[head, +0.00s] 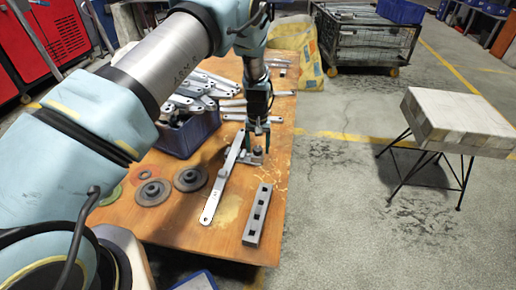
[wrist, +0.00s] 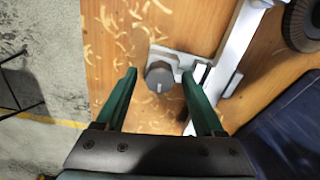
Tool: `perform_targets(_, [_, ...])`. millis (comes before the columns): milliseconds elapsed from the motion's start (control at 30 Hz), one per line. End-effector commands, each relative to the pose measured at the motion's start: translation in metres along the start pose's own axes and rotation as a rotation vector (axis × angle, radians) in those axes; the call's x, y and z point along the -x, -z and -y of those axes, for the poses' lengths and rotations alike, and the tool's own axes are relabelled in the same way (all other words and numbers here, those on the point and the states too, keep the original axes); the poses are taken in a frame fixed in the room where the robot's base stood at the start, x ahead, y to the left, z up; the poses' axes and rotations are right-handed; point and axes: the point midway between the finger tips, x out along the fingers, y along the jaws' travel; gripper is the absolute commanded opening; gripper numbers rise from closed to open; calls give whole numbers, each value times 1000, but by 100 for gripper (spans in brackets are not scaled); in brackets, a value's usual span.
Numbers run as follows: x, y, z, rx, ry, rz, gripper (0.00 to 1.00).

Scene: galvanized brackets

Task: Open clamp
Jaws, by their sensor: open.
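The clamp (head: 252,157) stands on the wooden table, against the side of a long galvanized bracket (head: 222,187). In the wrist view the clamp shows as a grey metal body with a round dark knob (wrist: 160,75). The bracket (wrist: 238,50) runs along its right side. My gripper (head: 258,138) is above the clamp, pointing down. In the wrist view its two green fingers (wrist: 160,74) are open, one on each side of the knob, with a gap on the left. The right finger is near the clamp body; I cannot tell whether they touch.
A blue bin (head: 188,135) heaped with brackets stands at the left. Dark discs (head: 190,178) and a square-holed bar (head: 258,214) lie on the wooden table (head: 180,225). Wood shavings lie around the clamp. A small stool (head: 455,118) stands apart to the right on open floor.

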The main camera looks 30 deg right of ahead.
Motion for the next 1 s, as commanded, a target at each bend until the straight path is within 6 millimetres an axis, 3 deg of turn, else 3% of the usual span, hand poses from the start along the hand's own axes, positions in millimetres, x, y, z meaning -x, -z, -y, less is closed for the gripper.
perform_targets(800, [0, 0, 0, -1232, -2, -1, 70])
perform_targets(1000, [0, 0, 0, -1445, -2, 0, 70])
